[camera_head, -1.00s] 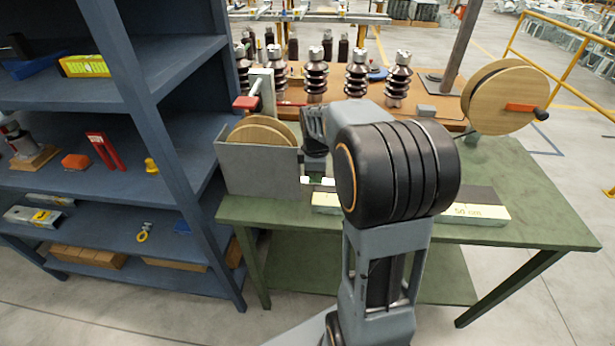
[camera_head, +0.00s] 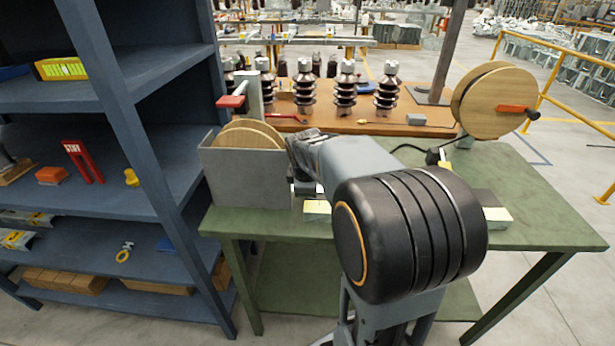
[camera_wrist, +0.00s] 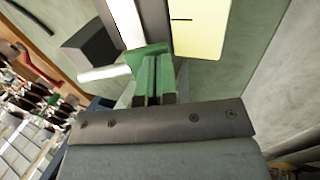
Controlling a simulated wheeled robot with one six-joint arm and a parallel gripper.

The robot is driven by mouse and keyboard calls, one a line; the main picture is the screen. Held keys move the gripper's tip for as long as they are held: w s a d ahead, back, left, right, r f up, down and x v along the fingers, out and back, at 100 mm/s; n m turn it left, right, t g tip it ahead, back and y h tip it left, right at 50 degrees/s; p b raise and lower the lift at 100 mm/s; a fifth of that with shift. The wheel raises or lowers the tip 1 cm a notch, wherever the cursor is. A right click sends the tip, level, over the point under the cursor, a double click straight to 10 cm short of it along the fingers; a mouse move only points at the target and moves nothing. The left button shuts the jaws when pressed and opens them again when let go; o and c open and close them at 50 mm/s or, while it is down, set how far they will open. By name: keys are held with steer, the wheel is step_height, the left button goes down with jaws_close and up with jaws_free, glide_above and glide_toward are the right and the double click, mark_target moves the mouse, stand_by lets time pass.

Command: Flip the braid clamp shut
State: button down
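A red-handled lever (camera_head: 232,101) on a grey post (camera_head: 253,93) stands behind the grey box at the table's left end; its handle sticks out left. It may be the braid clamp; I cannot tell for sure. In the wrist view a red handle (camera_wrist: 38,72) shows at the left edge. My gripper (camera_wrist: 153,78) has green fingers close together with only a thin slit and nothing visible between them. It is over the table, near a pale cylinder (camera_wrist: 104,73) and a dark block (camera_wrist: 88,44). In the head view my arm mostly hides the gripper.
The grey box (camera_head: 245,180) holds wooden discs (camera_head: 250,134). A pale measuring board (camera_head: 497,217) lies along the front of the green table (camera_head: 545,215). A cable reel (camera_head: 492,100) stands back right. Insulators (camera_head: 346,90) line the brown bench behind. A blue shelf (camera_head: 165,140) stands left.

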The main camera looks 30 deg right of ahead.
steer(key=shift+s+a+r+p, duration=0.1)
steer(key=shift+r+p, duration=0.2)
steer(key=s+p+v, duration=0.1)
steer(key=p+v, duration=0.1)
steer(key=v, duration=1.1)
steer(key=shift+a+p, duration=0.25)
steer(key=shift+p, duration=0.1)
steer(key=s+a+f+m+y+p, duration=0.2)
steer(key=s+a+f+m+p, duration=0.2)
steer(key=s+a+m, duration=0.5)
steer(key=shift+s+a+f+m+p, duration=0.35)
steer(key=shift+s+m+p, duration=0.25)
steer(key=shift+m, duration=0.5)
